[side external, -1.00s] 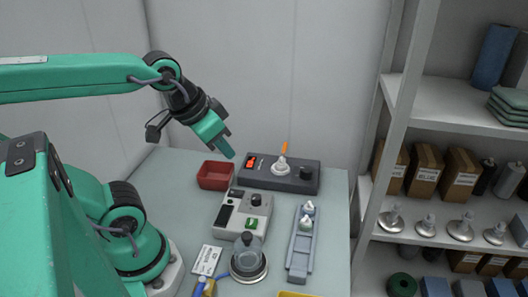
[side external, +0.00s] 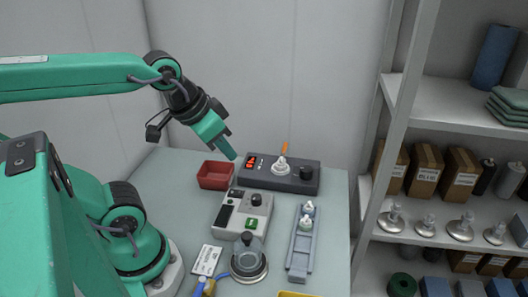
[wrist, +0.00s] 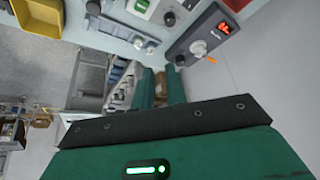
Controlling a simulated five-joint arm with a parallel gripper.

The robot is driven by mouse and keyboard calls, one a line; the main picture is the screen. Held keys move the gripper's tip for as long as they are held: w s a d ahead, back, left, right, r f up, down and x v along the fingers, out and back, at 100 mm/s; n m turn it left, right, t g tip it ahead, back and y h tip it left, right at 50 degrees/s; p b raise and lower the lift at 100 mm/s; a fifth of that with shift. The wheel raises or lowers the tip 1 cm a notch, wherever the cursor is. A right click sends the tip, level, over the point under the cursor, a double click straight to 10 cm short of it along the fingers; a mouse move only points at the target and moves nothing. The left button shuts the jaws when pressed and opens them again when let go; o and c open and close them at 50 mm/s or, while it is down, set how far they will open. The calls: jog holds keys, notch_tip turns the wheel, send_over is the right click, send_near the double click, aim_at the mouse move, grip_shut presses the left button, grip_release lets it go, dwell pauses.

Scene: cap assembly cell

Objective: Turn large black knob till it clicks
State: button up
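A black knob (side external: 306,172) sits at the right end of the dark grey unit (side external: 262,180) at the back of the table. It also shows in the wrist view (wrist: 180,60). A second black knob (side external: 257,199) stands on the light grey box in front; I cannot tell from size alone which one the task means. My gripper (side external: 232,155) hangs above and left of the dark unit, apart from both knobs. In the wrist view, its fingers (wrist: 160,87) show a gap with nothing between them.
A white dial with an orange pointer (side external: 281,166) and a red display are on the dark unit. Shelving is at right.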

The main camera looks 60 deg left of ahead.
jog(key=o, duration=0.7)
jog(key=shift+w+r, duration=0.15)
jog(key=shift+w, duration=0.1)
jog(key=shift+o, duration=1)
jog(key=shift+w+n, duration=0.3)
jog(key=w+a+n+g, duration=0.25)
jog(key=w+n, duration=0.45)
jog(key=w, duration=0.7)
jog(key=w+f+n+g, duration=0.1)
jog(key=w+f+n, duration=0.1)
jog(key=w+f, duration=0.2)
jog(key=w+a+f+n+g, duration=0.1)
jog(key=w+f+n, duration=0.2)
jog(key=w+f, duration=0.1)
jog(key=w+a+f+n+g, duration=0.1)
jog(key=w+f+n, duration=0.2)
jog(key=w+f, duration=0.1)
jog(key=shift+w+a, duration=0.15)
jog(key=shift+w, duration=0.05)
jog(key=shift+w+f, duration=0.15)
jog(key=shift+f, duration=0.15)
